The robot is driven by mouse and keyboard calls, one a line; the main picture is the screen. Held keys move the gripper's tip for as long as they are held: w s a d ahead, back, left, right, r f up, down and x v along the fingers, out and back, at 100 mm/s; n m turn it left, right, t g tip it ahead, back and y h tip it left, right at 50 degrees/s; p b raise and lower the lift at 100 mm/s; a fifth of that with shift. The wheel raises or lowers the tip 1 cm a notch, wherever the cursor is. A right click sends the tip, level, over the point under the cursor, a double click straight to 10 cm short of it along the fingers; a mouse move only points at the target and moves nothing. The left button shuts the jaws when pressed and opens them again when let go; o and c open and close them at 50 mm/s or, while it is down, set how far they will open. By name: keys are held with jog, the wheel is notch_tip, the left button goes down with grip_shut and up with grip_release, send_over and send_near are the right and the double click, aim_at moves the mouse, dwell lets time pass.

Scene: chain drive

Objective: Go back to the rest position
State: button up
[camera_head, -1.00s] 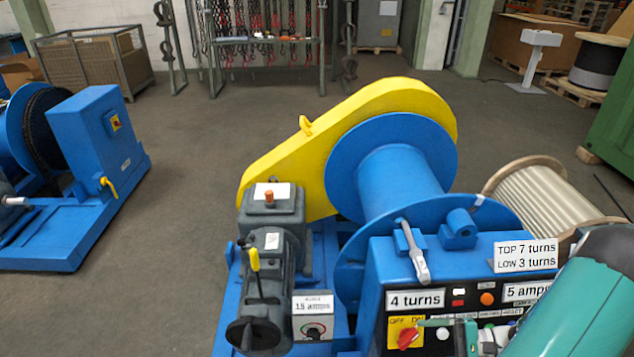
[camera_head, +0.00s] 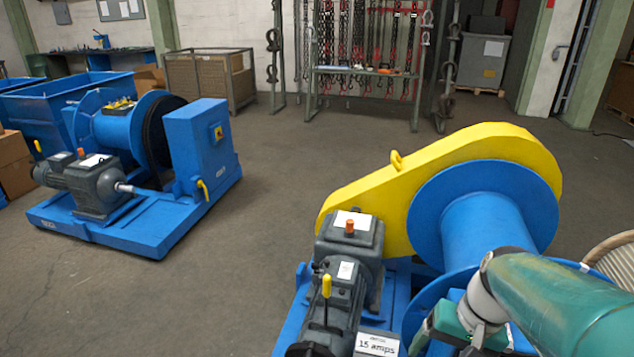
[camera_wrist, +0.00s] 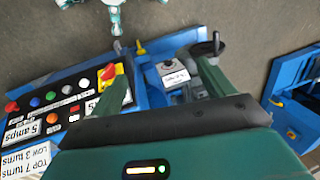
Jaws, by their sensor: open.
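My gripper (camera_wrist: 163,66) is open in the wrist view, its two fingers spread with nothing between them. It hangs over the blue winch, between the control panel (camera_wrist: 65,103) on the left and the grey motor unit on the right. The height above them is hard to judge. In the head view my teal arm crosses the lower right corner and covers the panel area. The winch's yellow chain guard (camera_head: 450,170), blue drum (camera_head: 482,228) and grey motor (camera_head: 338,285) with a yellow lever stand beside my arm.
A second blue winch (camera_head: 145,165) stands on the left, with floor between the two. A wire-mesh crate (camera_head: 208,78) and a rack of chains (camera_head: 365,70) stand at the back. A wooden cable reel (camera_head: 617,258) sits at the right edge. The middle floor (camera_head: 285,165) is clear.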

jog(key=s+a+r+n+t+h, duration=0.2)
jog(key=s+a+r+n+t, duration=0.1)
jog(key=a+r+t, duration=0.2)
notch_tip(320, 180, up, 4)
jog(key=shift+a+n+h, duration=0.3)
jog(key=shift+a, duration=0.75)
jog(key=shift+s, duration=0.1)
jog(key=shift+c, duration=0.2)
